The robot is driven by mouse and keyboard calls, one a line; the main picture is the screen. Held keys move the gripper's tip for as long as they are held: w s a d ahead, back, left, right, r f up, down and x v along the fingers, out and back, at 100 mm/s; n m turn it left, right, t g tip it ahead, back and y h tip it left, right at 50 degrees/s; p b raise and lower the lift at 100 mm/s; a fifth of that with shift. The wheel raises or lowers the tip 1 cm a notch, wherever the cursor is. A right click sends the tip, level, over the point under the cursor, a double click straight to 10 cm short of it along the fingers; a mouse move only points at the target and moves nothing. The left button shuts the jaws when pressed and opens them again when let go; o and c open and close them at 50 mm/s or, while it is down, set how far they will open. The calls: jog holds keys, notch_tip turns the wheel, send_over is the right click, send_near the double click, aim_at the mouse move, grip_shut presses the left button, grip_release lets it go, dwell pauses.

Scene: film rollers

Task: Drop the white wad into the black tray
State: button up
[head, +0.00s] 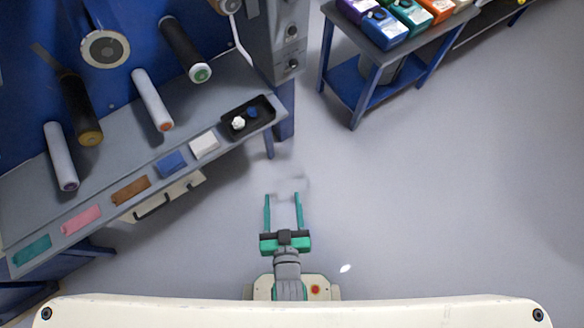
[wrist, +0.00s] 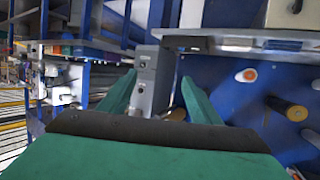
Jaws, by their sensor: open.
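The black tray (head: 260,120) sits at the right end of the grey bench in the head view. A crumpled white wad (head: 238,123) lies inside it, toward its left side. A small blue piece (head: 253,112) lies in the tray to the right of the wad. My gripper (head: 283,196) is open and empty, apart from the tray, below and right of it in the picture, over the floor. In the wrist view my gripper (wrist: 158,77) shows its two green fingers spread with nothing between them.
The grey bench (head: 110,195) carries a row of coloured pads. Several rollers (head: 152,100) stick out above it from a blue panel. A blue-legged table (head: 375,75) with coloured containers stands upper right. A small white spot (head: 345,268) shows near my base. The right floor is clear.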

jog(key=s+d+r+m+t+h, duration=0.1)
jog(key=s+d+r, duration=0.1)
jog(key=s+r, duration=0.7)
jog(key=shift+s+d, duration=0.4)
jog(key=shift+s, duration=0.15)
jog(key=shift+w, duration=0.15)
jog(key=shift+s, duration=0.2)
dwell(1.0)
